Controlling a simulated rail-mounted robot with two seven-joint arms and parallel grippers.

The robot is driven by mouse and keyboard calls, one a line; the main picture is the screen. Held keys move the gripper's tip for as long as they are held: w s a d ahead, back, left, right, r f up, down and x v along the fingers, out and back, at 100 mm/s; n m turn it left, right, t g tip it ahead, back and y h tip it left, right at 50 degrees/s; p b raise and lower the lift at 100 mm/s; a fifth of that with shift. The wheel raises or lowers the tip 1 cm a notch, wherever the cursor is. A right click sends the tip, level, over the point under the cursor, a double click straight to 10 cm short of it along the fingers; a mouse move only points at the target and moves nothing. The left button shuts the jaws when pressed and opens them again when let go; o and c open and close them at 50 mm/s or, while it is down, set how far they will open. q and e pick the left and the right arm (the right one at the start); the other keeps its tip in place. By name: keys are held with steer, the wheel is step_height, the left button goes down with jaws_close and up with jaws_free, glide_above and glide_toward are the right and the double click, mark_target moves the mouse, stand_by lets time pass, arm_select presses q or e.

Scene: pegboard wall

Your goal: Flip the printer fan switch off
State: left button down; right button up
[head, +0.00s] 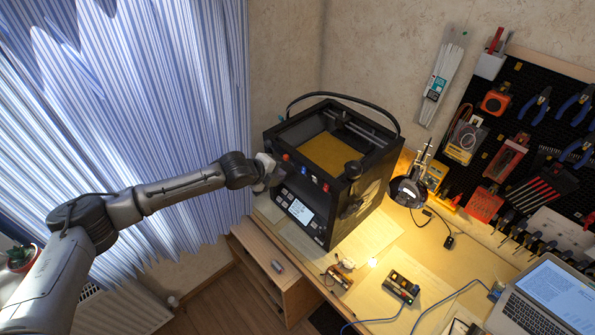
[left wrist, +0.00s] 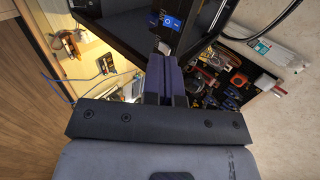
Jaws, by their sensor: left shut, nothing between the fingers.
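The 3D printer (head: 335,160) is a black open-topped box with a yellow bed, standing on the left part of the desk. Along its front top edge are small coloured switches: a red one (head: 286,157), a blue one (head: 304,170) and an orange-red one (head: 325,187). No label tells me which is the fan's. In the left wrist view a blue rocker switch (left wrist: 172,22) with white marks lies just beyond the fingertips. My left gripper (head: 268,168) is at the printer's front left corner; its fingers (left wrist: 164,62) are shut and empty. Contact with the printer cannot be told. My right gripper is out of view.
A lit panel (head: 300,211) sits on the printer's front. A black cable (head: 345,97) arches over its back. A pegboard (head: 535,130) with tools fills the right wall, and a laptop (head: 550,300) stands below it. A striped curtain (head: 130,110) hangs at left.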

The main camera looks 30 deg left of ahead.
mark_target(302, 172)
arm_select(q)
steer(key=x, duration=0.6)
steer(key=p+x, duration=0.1)
steer(key=x, duration=0.2)
steer(key=shift+w+r, duration=0.3)
steer(key=shift+w+d+f, duration=0.1)
